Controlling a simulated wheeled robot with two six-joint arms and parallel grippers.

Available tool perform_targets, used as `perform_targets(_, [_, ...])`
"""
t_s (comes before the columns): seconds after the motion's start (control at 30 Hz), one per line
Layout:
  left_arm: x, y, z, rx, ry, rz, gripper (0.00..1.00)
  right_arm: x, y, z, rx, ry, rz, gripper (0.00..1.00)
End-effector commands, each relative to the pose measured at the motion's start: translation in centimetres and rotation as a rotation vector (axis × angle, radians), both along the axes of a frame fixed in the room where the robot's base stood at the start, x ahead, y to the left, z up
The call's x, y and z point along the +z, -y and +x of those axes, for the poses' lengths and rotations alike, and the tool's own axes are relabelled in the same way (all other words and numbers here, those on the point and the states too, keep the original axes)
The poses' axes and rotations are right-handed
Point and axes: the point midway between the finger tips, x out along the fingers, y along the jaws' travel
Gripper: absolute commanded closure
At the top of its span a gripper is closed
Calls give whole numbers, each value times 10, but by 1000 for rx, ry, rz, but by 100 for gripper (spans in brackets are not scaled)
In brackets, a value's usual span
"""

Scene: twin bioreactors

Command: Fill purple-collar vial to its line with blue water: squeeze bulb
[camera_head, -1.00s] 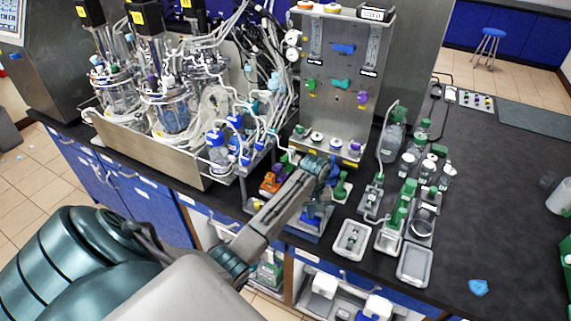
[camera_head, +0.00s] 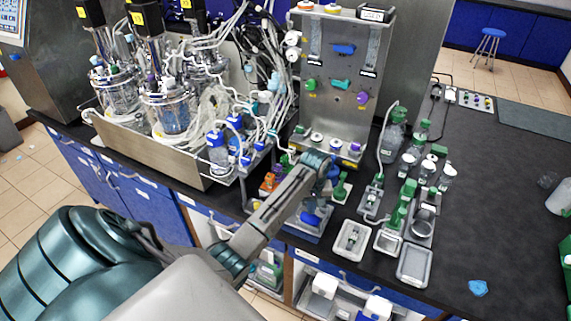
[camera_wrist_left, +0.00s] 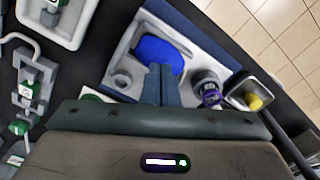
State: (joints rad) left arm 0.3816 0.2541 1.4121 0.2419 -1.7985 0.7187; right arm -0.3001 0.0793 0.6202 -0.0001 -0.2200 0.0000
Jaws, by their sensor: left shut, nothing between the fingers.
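My left gripper (camera_wrist_left: 162,88) is shut with nothing between its fingers. In the wrist view its fingertips overlap the near edge of a blue squeeze bulb (camera_wrist_left: 153,50); I cannot tell whether they touch it. The bulb lies on a pale tray (camera_wrist_left: 121,82). A small vial with a purple collar (camera_wrist_left: 210,94) stands upright at the tray's right part, beside the fingers; its water level cannot be made out. In the head view the left gripper (camera_head: 326,192) is above the blue bulb (camera_head: 311,217), at the bench's front edge. My right gripper is not in view.
A small container with a yellow piece (camera_wrist_left: 254,102) stands right of the vial. Green-fitted glassware (camera_head: 400,205) and a white tray (camera_head: 351,240) stand to the right in the head view. The valve panel (camera_head: 338,85) rises behind. The dark bench (camera_head: 485,190) is mostly clear farther right.

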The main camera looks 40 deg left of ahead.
Motion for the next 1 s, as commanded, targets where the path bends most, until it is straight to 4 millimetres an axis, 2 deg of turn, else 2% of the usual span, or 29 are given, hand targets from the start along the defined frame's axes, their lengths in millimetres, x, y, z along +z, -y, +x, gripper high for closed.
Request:
perform_targets(0.2, [-1,0,0,0,0,0,100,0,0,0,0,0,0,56])
perform_targets(0.53, [-15,0,0,0,-1,-1,100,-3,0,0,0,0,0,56])
perform_targets(1.0, [-16,0,0,0,-1,-1,100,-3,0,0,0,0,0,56])
